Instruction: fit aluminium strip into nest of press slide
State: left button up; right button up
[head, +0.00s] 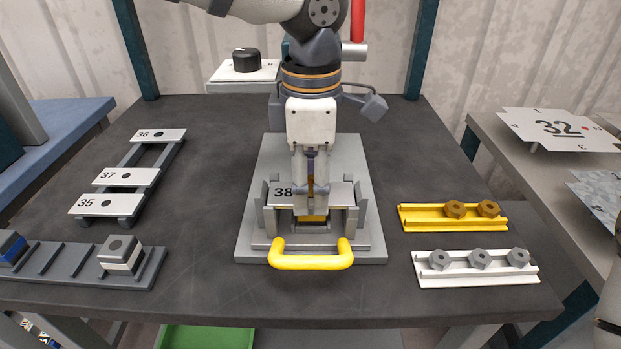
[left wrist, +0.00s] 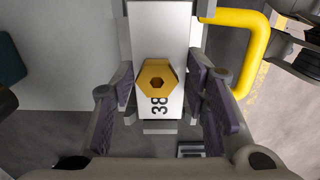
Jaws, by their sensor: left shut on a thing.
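The aluminium strip (head: 340,194), a pale plate marked 38, lies level across the nest of the press slide (head: 262,225), between grey side blocks. Whether it is fully seated cannot be told. My left gripper (head: 312,202) points down over its middle and is shut on it, one finger at the near long edge and one at the far edge. In the left wrist view the strip (left wrist: 160,28) runs between the pads of the gripper (left wrist: 160,75). A gold hexagonal piece with a dark hole (left wrist: 157,75) shows over the strip between them. My right gripper is out of view.
A yellow handle (head: 310,262) fronts the slide. Strips 35, 37 and 36 lie on a rack (head: 127,190) at left, above a grey slotted rail (head: 80,268). A yellow rail (head: 440,225) with brass nuts and a white rail (head: 455,278) with grey nuts stand at right.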

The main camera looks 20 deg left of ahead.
pick_arm(q)
jog(key=o, duration=1.3)
notch_tip(320, 180, up, 12)
